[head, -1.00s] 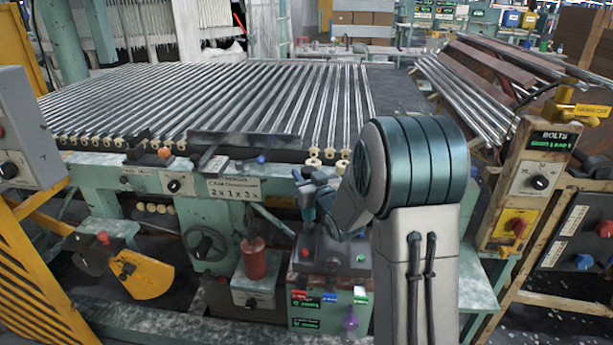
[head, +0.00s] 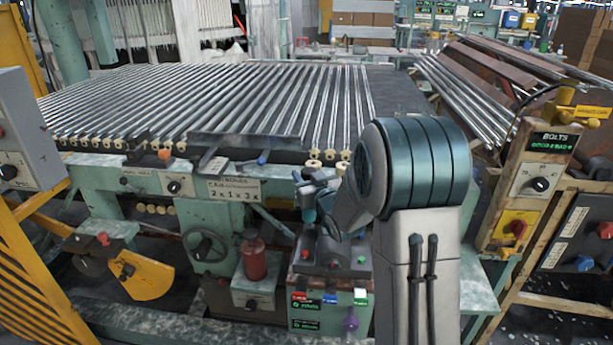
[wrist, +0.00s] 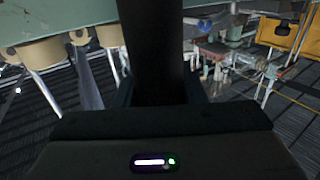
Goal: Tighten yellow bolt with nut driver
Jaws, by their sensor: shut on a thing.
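My gripper (wrist: 162,95) shows at the middle of the wrist view, its dark fingers on both sides of a thick black shaft (wrist: 151,40). It is shut on this shaft, which looks like a tool handle and could be the nut driver; its far end is out of the picture. In the head view my arm's rounded teal and grey links cover much of the area around my gripper, above the small control box in front of the tube table. I cannot pick out the yellow bolt for sure in either view.
A "BOLTS" panel (head: 545,185) stands at the right. A yellow striped guard (head: 35,285) is at the lower left.

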